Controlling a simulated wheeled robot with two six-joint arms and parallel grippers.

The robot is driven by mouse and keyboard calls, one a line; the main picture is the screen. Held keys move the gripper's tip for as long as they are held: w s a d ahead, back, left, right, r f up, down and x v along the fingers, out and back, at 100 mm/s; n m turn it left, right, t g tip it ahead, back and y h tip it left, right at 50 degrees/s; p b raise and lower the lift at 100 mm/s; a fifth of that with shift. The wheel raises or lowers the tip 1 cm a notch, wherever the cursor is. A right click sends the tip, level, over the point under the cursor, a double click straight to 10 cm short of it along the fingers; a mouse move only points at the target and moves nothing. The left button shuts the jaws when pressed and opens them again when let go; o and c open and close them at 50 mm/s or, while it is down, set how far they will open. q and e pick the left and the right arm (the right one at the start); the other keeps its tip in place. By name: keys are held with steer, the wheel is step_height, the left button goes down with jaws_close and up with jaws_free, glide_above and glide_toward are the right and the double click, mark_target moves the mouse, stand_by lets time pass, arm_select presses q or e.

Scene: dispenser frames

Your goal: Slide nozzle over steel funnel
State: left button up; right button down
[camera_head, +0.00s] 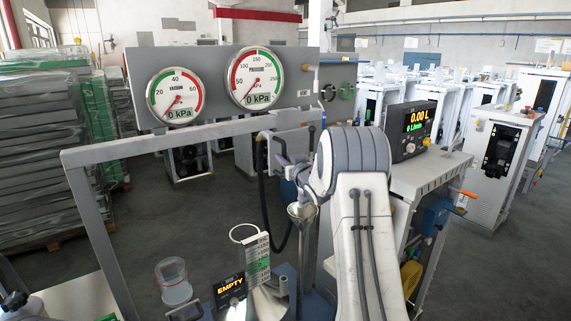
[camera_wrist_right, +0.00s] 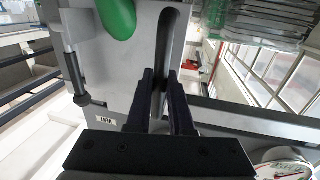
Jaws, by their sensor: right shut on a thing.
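A steel funnel (camera_head: 303,211) stands upright on its stem in the head view, just below my right gripper. My right gripper (camera_head: 290,168) is above and slightly left of the funnel's mouth, apart from it. In the right wrist view its dark fingers (camera_wrist_right: 160,85) are closed around a narrow part of what looks like the grey nozzle (camera_wrist_right: 130,65). A green part (camera_wrist_right: 117,15) shows beyond the fingers. The nozzle's spout is not clear, and my arm partly hides the nozzle in the head view. My left gripper is not in view.
A panel with two gauges (camera_head: 255,78) stands behind a grey frame bar (camera_head: 190,138). A black hose (camera_head: 265,205) hangs left of the funnel. A clear cup (camera_head: 173,282), an EMPTY display (camera_head: 230,290) and a counter unit (camera_head: 411,128) stand nearby.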

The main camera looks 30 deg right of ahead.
steer(key=shift+d, duration=0.75)
steer(key=shift+r, duration=0.1)
steer(key=c, duration=1)
jaws_free()
steer(key=shift+c, duration=0.2)
steer(key=shift+o, duration=1.2)
steer(key=shift+d, duration=0.2)
steer(key=s+a+b, duration=0.1)
steer(key=s+b, duration=0.3)
steer(key=s, duration=0.6)
steer(key=shift+s+a, duration=0.15)
steer(key=shift+a, duration=0.15)
